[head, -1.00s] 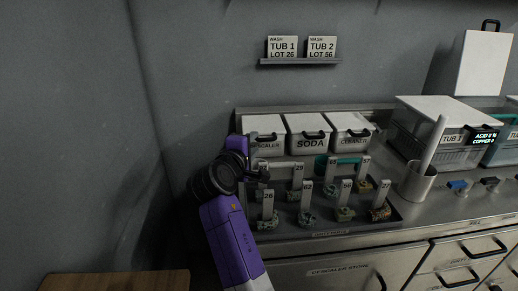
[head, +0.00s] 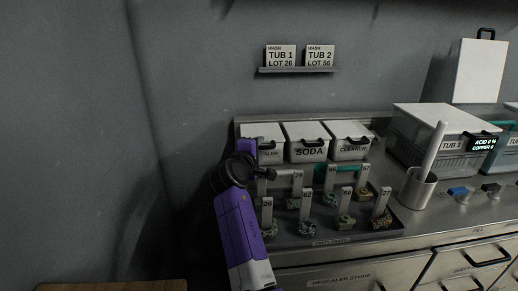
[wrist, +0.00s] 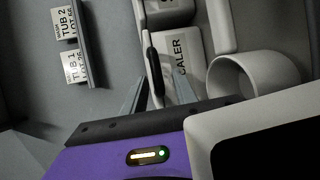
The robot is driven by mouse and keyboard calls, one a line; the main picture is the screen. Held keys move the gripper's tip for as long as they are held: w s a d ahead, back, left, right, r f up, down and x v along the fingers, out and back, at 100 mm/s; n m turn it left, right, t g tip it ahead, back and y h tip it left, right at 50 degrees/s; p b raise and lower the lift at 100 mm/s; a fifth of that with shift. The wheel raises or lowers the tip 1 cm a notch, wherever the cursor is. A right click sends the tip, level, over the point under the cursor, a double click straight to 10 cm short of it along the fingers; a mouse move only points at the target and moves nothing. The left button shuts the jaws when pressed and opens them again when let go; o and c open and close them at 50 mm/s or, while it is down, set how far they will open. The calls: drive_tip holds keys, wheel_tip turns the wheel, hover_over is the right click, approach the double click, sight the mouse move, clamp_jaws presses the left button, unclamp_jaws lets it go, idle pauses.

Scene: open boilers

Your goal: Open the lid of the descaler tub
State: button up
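The descaler tub is the leftmost of three white tubs in the head view, with its white lid (head: 262,130) down and its label partly hidden by my arm. In the wrist view its front (wrist: 188,50) reads "CALER", turned sideways, and its black lid handle (wrist: 151,62) shows edge-on. My gripper (wrist: 160,88) is open in the wrist view, its two grey fingers apart and pointing at the tub, with the handle's near end lying between them in the picture. I cannot tell whether they touch it. In the head view my purple gripper body (head: 248,147) stands at the tub's left front and its fingers are hidden.
The soda tub (head: 307,150) and cleaner tub (head: 349,147) stand to the right, lids down. Numbered tags with small parts stand in a tray (head: 330,238) in front. A metal cup (head: 417,190) and a larger tub (head: 440,150) are farther right. The wall is close at left.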

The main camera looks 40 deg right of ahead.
clamp_jaws()
drive_tip(key=shift+f, duration=0.25)
idle(1.1)
